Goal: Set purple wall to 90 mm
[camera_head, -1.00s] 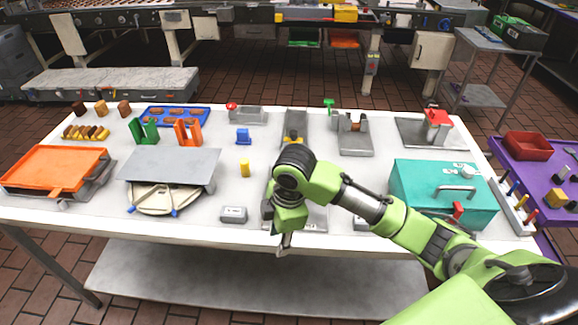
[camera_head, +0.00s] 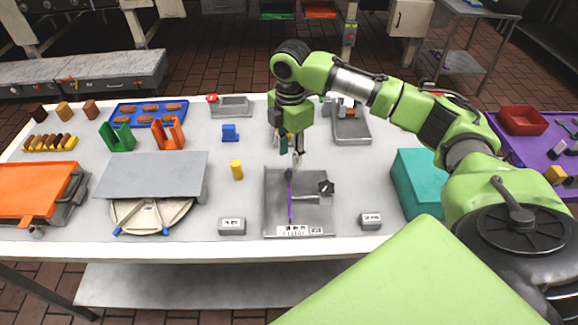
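The purple wall (camera_head: 290,205) is a thin upright strip on a grey metal plate fixture (camera_head: 308,212). A black knob (camera_head: 326,187) on a grey bar stands to the right of the wall. A white printed scale (camera_head: 293,231) lies along the fixture's front edge; its numbers are too small to read. My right gripper (camera_head: 297,158) points down just above the far end of the fixture, near the far end of the purple wall. I cannot tell whether it touches the wall or how far its fingers are apart. My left gripper is not in view.
Small grey labelled blocks stand left (camera_head: 232,226) and right (camera_head: 370,221) of the fixture. A yellow cylinder (camera_head: 237,169) and a blue piece (camera_head: 230,133) stand to the left. A teal box (camera_head: 415,180) is at right, partly behind my arm.

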